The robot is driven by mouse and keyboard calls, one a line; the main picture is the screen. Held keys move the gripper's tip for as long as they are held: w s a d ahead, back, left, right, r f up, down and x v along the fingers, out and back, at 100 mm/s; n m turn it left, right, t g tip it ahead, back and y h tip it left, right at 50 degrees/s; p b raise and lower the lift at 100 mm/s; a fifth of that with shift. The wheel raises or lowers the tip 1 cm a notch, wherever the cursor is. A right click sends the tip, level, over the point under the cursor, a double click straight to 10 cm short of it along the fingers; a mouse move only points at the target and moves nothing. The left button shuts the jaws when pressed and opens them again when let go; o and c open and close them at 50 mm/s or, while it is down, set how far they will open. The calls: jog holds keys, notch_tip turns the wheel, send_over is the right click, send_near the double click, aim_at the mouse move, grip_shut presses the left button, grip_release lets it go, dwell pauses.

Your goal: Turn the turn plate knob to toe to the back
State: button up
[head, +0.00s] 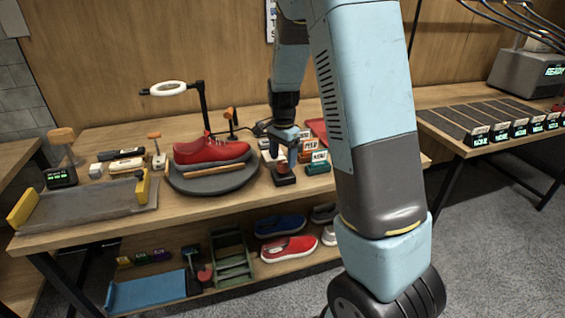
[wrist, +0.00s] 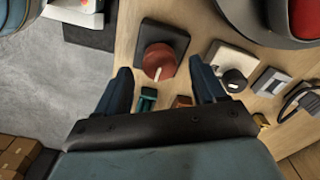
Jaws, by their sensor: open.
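A red sneaker (head: 208,149) sits on the round dark turn plate (head: 185,187), lying lengthwise from left to right; I cannot surely tell which end is the toe. The turn plate's edge (wrist: 250,28) also shows at the top right of the wrist view, with a bit of the red sneaker (wrist: 306,18). The turn plate knob (wrist: 159,62) is round and red with a pale mark, on a dark square base (wrist: 176,35). My gripper (wrist: 160,72) is open and empty above it. The knob lies between the fingertips in that view; contact is not visible. My gripper (head: 285,148) hangs over the knob's base in the head view.
A small black knob on a pale plate (wrist: 228,60) is right of the red knob. Small labelled boxes (head: 318,166) stand just right of my gripper. A grey tray (head: 85,205) lies at the left.

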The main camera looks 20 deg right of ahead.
jog(key=shift+f, duration=1.25)
jog(key=c, duration=1.1)
